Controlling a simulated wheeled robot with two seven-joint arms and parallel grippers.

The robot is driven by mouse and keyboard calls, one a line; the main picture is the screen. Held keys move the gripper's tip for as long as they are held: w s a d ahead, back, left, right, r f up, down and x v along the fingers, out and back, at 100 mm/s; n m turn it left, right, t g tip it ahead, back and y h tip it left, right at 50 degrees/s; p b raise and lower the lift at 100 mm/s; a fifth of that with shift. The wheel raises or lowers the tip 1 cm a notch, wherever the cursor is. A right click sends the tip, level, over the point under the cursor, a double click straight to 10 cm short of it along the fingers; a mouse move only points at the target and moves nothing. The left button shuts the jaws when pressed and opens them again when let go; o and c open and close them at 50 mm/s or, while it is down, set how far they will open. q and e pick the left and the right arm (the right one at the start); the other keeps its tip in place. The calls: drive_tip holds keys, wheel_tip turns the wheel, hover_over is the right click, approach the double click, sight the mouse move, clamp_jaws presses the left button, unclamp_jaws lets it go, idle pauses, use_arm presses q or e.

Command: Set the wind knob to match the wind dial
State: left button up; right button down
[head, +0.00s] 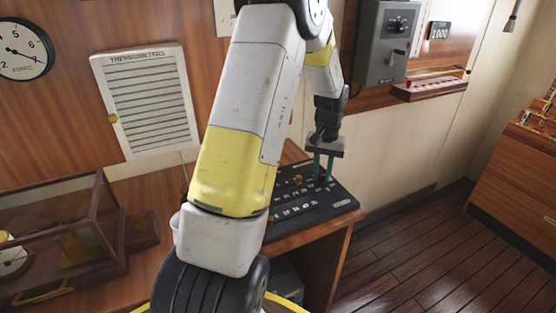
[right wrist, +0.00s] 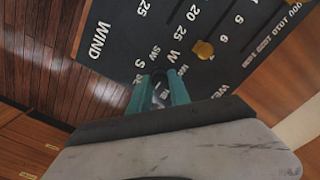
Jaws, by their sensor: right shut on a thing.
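The dark control panel (head: 335,200) lies on the wooden desk, with white lettering. In the right wrist view, the row marked WIND on the panel (right wrist: 125,25) has compass letters such as SW, S, W and NW. My right gripper (head: 322,168) reaches down onto the panel's far right part. In the right wrist view its teal fingers (right wrist: 158,92) are shut on a small dark knob (right wrist: 160,86) at the WIND row; the fingers hide much of it and its pointer. My left gripper is not in view.
Brass knobs stand on the panel, one close by (right wrist: 203,50). A round dial (head: 22,48) and a louvred thermometer box (head: 146,98) hang on the wall. A glass case (head: 60,235) stands at the left. A grey box (head: 391,42) hangs above; open floor lies right.

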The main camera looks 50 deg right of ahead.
sight(322, 175)
drive_tip(key=c, duration=1.2)
unclamp_jaws()
wheel_tip(322, 175, up, 8)
drive_tip(key=shift+f, duration=0.1)
